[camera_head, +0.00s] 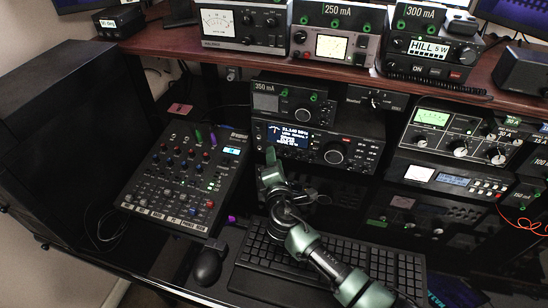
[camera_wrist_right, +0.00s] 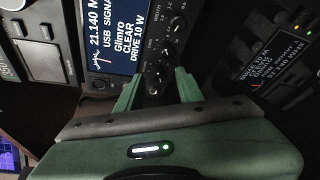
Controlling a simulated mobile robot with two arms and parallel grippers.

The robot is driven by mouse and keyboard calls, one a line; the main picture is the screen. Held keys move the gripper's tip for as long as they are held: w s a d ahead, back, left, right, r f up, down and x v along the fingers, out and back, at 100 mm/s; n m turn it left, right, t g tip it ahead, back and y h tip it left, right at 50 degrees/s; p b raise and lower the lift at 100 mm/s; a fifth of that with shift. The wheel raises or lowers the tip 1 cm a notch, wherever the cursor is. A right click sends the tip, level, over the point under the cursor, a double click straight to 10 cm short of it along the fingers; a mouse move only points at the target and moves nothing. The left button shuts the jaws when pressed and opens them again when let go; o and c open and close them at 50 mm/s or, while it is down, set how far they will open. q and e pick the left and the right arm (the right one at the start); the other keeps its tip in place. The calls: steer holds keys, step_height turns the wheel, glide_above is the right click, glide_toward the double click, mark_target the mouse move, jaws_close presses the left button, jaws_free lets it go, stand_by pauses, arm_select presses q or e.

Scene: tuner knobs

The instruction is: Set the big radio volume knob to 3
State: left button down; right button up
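A black radio (camera_head: 318,143) with a lit blue display (camera_head: 288,136) stands on the desk at the centre of the head view. Its large round dial knob (camera_head: 333,156) is right of the display. I cannot tell which knob is the volume knob or read its setting. My right gripper (camera_head: 271,165) is in front of the radio's left lower part. In the right wrist view, its green fingers (camera_wrist_right: 156,88) are apart, with nothing visibly held. The radio's display (camera_wrist_right: 113,35) and a row of small knobs (camera_wrist_right: 160,50) lie beyond the fingertips. My left gripper is not in view.
A mixer (camera_head: 190,178) with many small knobs lies left of my right arm. A black keyboard (camera_head: 330,268) lies under that arm, with a mouse (camera_head: 207,266) left of it. A wooden shelf (camera_head: 255,56) with meters overhangs the radio. More radios (camera_head: 450,180) stand at right.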

steer(key=s, duration=0.4)
steer(key=s+r, duration=0.1)
steer(key=s, duration=0.1)
steer(key=shift+s+d, duration=0.15)
steer(key=shift+s, duration=0.15)
